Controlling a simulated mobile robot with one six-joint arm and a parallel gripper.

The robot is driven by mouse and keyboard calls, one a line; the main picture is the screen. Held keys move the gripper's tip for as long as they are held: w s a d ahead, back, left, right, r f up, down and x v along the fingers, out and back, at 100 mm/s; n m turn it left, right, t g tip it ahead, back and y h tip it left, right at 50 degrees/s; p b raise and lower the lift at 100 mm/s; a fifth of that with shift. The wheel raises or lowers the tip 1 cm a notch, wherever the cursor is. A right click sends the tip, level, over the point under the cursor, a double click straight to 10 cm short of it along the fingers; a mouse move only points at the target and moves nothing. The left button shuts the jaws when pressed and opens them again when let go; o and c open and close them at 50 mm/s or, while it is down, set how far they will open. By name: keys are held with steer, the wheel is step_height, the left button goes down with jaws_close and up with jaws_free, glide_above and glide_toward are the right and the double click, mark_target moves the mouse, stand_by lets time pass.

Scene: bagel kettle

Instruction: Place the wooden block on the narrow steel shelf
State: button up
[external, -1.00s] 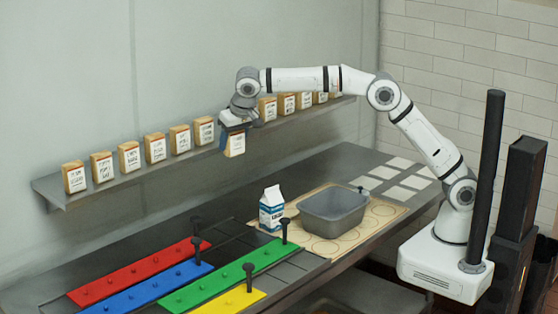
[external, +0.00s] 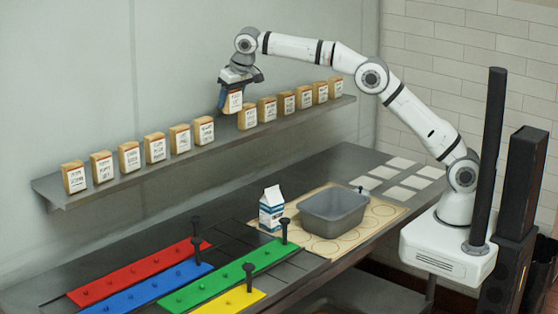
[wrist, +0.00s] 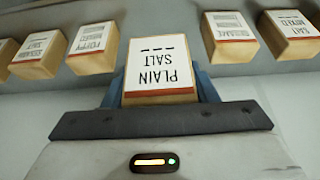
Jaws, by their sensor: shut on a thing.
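My gripper (external: 237,84) is shut on a wooden block (external: 235,102) with a white label. The wrist view shows the held block (wrist: 159,76) between the fingers, its label reading "PLAIN SALT" upside down. In the external view the block hangs upright at the wall, higher than the narrow steel shelf (external: 226,140). It appears near a gap in the row, between a block on the left (external: 203,131) and a block on the right (external: 247,118). I cannot tell exactly how far it is from the shelf.
Several similar labelled blocks stand along the shelf on both sides. The wrist view shows neighbours on the left (wrist: 94,48) and right (wrist: 229,38). Below, the counter holds a milk carton (external: 272,209), a grey tub (external: 333,215) and coloured strips with black pegs.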

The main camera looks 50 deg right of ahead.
steer(key=shift+f, duration=3.95)
steer(key=o, duration=1)
steer(key=shift+f, duration=0.15)
